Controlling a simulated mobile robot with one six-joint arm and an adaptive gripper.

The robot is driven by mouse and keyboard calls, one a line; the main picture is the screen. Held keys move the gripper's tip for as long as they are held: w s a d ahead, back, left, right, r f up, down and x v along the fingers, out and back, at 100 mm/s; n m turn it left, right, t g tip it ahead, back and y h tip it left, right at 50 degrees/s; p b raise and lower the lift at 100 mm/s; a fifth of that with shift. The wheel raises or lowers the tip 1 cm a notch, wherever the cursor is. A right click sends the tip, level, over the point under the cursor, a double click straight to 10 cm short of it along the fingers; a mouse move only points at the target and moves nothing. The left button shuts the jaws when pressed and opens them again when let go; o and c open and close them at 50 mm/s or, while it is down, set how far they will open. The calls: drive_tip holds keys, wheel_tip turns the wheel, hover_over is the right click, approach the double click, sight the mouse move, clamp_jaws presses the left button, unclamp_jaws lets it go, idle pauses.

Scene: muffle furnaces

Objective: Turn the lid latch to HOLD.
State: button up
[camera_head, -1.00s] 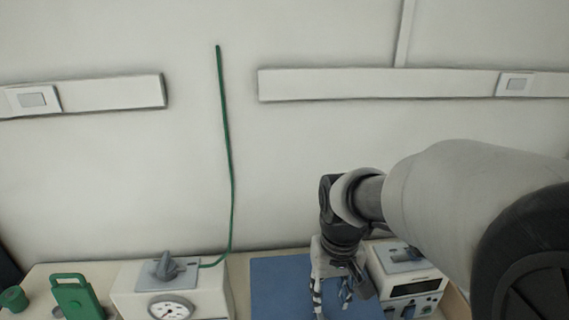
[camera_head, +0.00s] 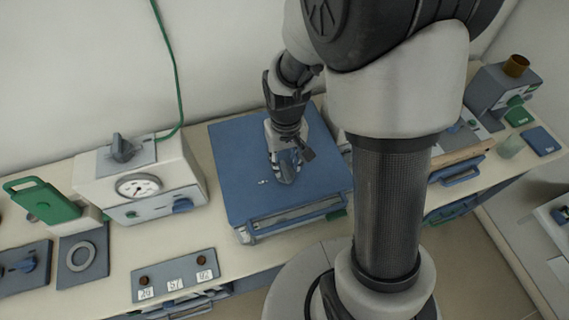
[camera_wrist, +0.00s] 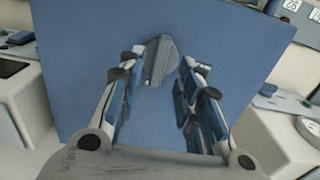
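The blue lid (camera_head: 235,150) is the flat top of a box-shaped unit in the middle of the bench. It also fills most of the wrist view (camera_wrist: 75,50). A grey latch knob (camera_wrist: 158,60) stands up from it. My gripper (camera_head: 285,175) points down over the lid and hides the knob in the head view. In the wrist view my gripper (camera_wrist: 160,75) has its two fingers apart, one on each side of the knob, with slight gaps visible. I cannot read HOLD or any other latch marking.
Left of the lid stands a white unit (camera_head: 90,185) with a dial and a grey knob. A labelled switch panel (camera_head: 175,278) lies in front. A green-handled part (camera_head: 45,203) is at far left. More devices (camera_head: 500,90) stand at right, partly behind my arm.

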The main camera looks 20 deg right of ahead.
sight(286, 170)
drive_tip(key=shift+f, duration=1.55)
drive_tip(key=shift+c, duration=0.2)
clamp_jaws()
